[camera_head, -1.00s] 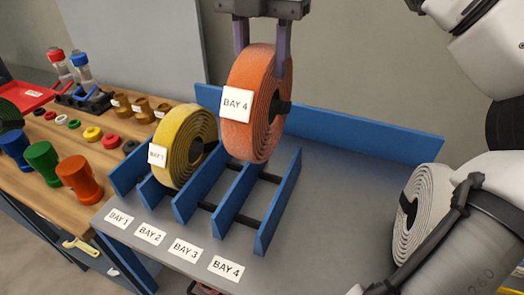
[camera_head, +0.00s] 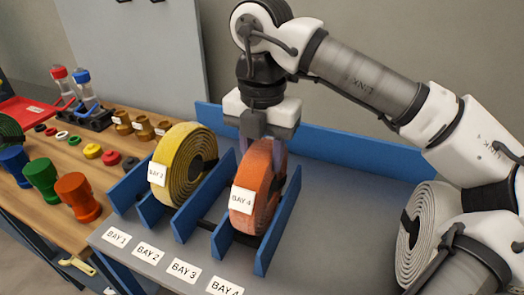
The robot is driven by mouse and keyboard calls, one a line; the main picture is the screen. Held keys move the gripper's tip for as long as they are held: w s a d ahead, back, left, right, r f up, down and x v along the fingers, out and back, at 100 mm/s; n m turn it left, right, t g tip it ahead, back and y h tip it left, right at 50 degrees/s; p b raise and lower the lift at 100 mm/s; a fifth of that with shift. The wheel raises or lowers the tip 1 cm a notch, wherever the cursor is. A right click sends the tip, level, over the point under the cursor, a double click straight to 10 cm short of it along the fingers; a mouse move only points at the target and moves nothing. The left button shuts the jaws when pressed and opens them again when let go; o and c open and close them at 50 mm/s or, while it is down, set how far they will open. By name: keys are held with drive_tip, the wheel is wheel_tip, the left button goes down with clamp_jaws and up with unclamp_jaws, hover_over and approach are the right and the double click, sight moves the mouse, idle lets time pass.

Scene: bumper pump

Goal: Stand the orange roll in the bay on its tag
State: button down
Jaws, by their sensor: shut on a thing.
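The orange roll (camera_head: 262,190) is upright, its white tag reading BAY 4 and facing the front. My gripper (camera_head: 263,148) is shut on its upper part from above. The roll's lower part is between the two rightmost blue dividers (camera_head: 281,222) of the rack, the bay in line with the printed BAY 4 label (camera_head: 224,286).
A yellow roll (camera_head: 180,160) stands in a bay to the left. A blue back rail (camera_head: 350,150) runs behind the rack. A white roll (camera_head: 412,240) is at right, partly behind my arm. Grey table between the rack and the white roll is clear.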

drive_tip(key=shift+f, duration=0.25)
drive_tip(key=shift+f+b, duration=0.1)
drive_tip(key=shift+b, duration=0.2)
drive_tip(key=c, duration=0.8)
unclamp_jaws()
drive_tip(key=shift+c, duration=0.2)
wheel_tip(320, 180, up, 12)
drive_tip(key=shift+r, duration=0.2)
drive_tip(key=shift+s, duration=0.1)
